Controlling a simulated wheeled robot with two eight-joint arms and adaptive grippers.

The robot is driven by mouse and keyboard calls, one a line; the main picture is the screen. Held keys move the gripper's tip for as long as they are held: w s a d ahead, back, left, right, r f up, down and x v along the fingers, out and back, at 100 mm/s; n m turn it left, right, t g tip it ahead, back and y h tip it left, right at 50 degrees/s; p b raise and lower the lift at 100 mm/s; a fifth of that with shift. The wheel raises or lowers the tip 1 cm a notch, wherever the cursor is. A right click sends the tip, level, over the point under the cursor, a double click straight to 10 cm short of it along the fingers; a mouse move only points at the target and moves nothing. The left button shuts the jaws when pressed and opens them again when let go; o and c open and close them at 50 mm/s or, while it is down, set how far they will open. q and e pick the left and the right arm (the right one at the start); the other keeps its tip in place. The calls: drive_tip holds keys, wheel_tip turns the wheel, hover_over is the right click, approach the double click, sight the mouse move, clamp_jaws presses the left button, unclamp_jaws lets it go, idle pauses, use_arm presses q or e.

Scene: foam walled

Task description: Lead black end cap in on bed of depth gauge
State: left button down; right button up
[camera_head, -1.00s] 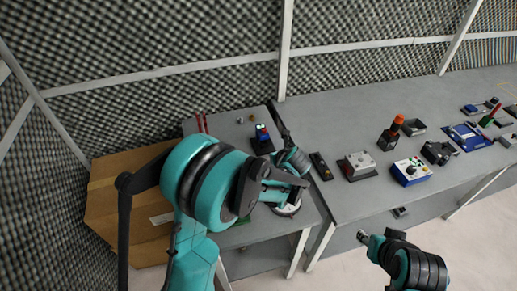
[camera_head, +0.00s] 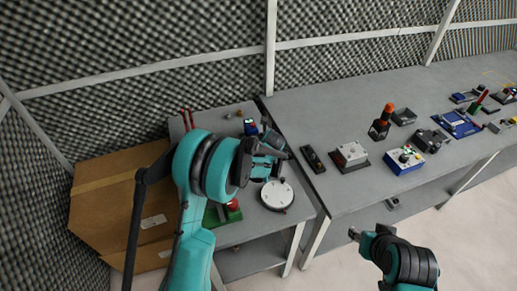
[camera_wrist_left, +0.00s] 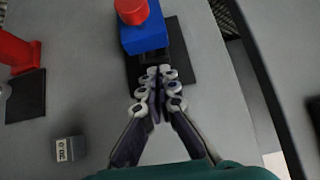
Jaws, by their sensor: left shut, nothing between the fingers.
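A blue block with a red round top (camera_wrist_left: 143,32) stands on a black plate (camera_wrist_left: 176,62) in the left wrist view; in the head view the blue block (camera_head: 250,128) sits at the back of the small left table. Which part is the depth gauge or its bed I cannot tell. My left gripper (camera_wrist_left: 158,73) is shut and empty, its tips over the plate's near edge, close to the block's dark front. In the head view its wrist hides the tips. No black end cap can be told apart. My right gripper (camera_head: 354,234) hangs in front of the long bench, its jaws unclear.
A white round disc (camera_head: 277,195) and a red-topped piece on green (camera_head: 233,210) share the small table. A small grey block (camera_wrist_left: 69,149) and a red part (camera_wrist_left: 18,52) lie left. The long bench (camera_head: 300,112) holds several devices. A cardboard box (camera_head: 115,205) stands left.

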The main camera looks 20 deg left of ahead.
idle(0.3)
use_arm(q)
drive_tip(key=shift+w+a, duration=0.6)
drive_tip(key=shift+w, duration=0.35)
drive_tip(key=shift+r, duration=0.2)
drive_tip(key=shift+s+d+r, duration=0.15)
drive_tip(key=shift+s+r, duration=0.05)
drive_tip(key=v, duration=0.5)
drive_tip(key=shift+s+d+r, duration=0.1)
drive_tip(key=shift+s, duration=0.1)
drive_tip(key=shift+v, duration=1)
drive_tip(key=shift+d, duration=0.1)
